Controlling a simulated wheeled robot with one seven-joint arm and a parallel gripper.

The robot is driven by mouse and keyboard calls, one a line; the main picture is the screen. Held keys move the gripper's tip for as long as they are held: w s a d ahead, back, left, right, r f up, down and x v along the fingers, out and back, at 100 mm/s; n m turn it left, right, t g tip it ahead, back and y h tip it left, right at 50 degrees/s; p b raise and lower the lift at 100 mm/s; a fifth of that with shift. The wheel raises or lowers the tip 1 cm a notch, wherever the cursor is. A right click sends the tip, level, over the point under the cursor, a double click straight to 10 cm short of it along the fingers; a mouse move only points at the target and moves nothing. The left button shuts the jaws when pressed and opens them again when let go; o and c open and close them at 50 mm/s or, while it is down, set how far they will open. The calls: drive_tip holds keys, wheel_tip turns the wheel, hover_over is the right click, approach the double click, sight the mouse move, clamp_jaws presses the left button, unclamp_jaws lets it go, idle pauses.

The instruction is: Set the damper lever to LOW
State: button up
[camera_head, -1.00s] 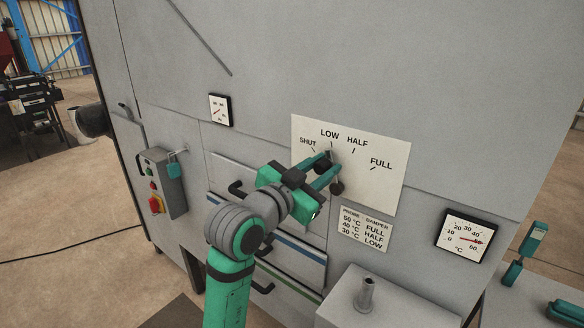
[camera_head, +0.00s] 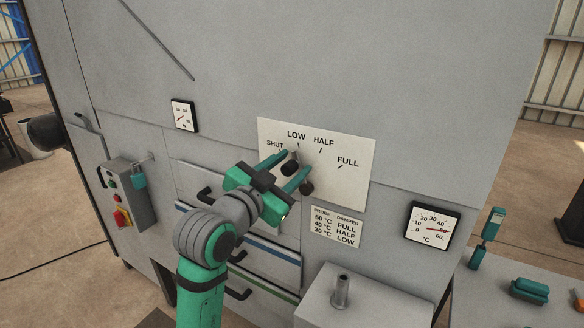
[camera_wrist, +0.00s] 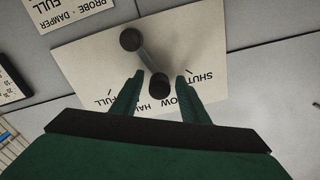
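The damper lever is a grey arm with a black knob (camera_head: 290,168) at its free end and a black pivot hub (camera_head: 306,188) on a cream plate (camera_head: 355,185) marked SHUT, LOW, HALF and FULL. In the head view the lever slants up and left from its hub, toward the SHUT–LOW side. In the wrist view the knob (camera_wrist: 160,87) covers part of the lettering by LOW and HALF, so the exact mark is hard to tell. My gripper (camera_head: 297,162) is open, with one finger on each side of the knob. The wrist view shows gaps on both sides.
A small card (camera_head: 336,227) pairs probe temperatures with damper settings; its 30 °C row reads LOW. A temperature dial (camera_head: 433,226) is at right. A grey box with a metal stub (camera_head: 341,291) stands below. A switch box (camera_head: 127,194) and drawer handles are at left.

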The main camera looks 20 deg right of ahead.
drive_tip(key=shift+s+a, duration=0.15)
drive_tip(key=shift+s, duration=0.1)
drive_tip(key=v, duration=1)
drive_tip(key=shift+a, duration=0.2)
drive_tip(key=shift+s+d, duration=0.1)
drive_tip(key=shift+f, duration=0.1)
